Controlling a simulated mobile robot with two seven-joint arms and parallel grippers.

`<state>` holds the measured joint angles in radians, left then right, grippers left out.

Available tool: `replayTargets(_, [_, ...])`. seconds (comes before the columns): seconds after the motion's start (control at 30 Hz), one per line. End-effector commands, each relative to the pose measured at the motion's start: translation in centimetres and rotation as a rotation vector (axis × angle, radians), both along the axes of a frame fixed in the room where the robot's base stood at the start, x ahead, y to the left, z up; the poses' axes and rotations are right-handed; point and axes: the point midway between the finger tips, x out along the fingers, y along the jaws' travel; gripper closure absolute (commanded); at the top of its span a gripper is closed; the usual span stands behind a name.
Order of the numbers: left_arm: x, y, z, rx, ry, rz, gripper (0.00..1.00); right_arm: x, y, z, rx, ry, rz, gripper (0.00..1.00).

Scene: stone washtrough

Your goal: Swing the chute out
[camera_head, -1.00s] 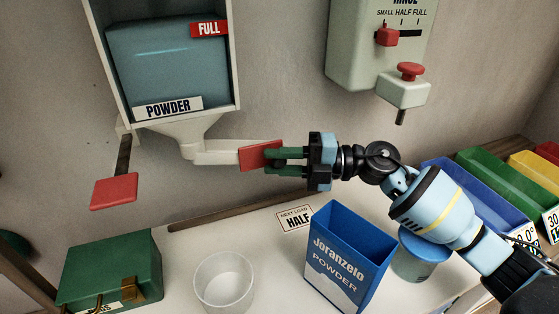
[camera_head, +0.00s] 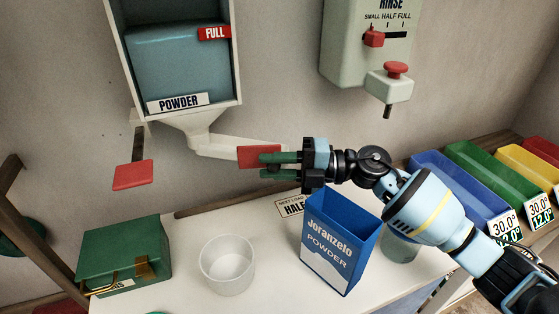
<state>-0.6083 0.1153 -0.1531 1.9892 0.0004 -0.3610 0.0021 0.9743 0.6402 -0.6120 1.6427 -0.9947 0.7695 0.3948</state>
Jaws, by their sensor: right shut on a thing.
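The powder dispenser (camera_head: 239,80) hangs on the wall with a blue-grey container behind a POWDER label. Its white chute (camera_head: 232,147) runs out to the right from the funnel underneath, tilted slightly down toward its end. A red tab (camera_head: 259,157) is at the chute's outer end. My right gripper (camera_head: 272,165) comes in from the right, and its green fingers are shut on the red tab. The finger tips partly cover the tab's right side. My left gripper is not in view.
A clear cup (camera_head: 227,268), a blue Joranzelo powder box (camera_head: 335,250) and a green box (camera_head: 124,255) stand on the white table below. A red paddle (camera_head: 133,174) hangs left of the chute. Coloured bins (camera_head: 491,170) line the right.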

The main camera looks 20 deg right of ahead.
Motion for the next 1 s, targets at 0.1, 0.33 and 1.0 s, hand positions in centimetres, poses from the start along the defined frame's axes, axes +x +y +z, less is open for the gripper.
replayTargets(0.1, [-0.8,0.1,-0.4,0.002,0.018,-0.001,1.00,-0.2,0.3,0.1,0.004,-0.001,0.010,1.00])
replayTargets(0.33, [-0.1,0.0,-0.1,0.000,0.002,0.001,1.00,-0.1,0.2,0.2,0.004,-0.001,0.005,0.61])
replayTargets(1.0, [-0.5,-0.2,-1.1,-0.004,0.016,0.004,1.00,-1.2,-4.2,-0.2,0.002,0.003,0.000,0.56])
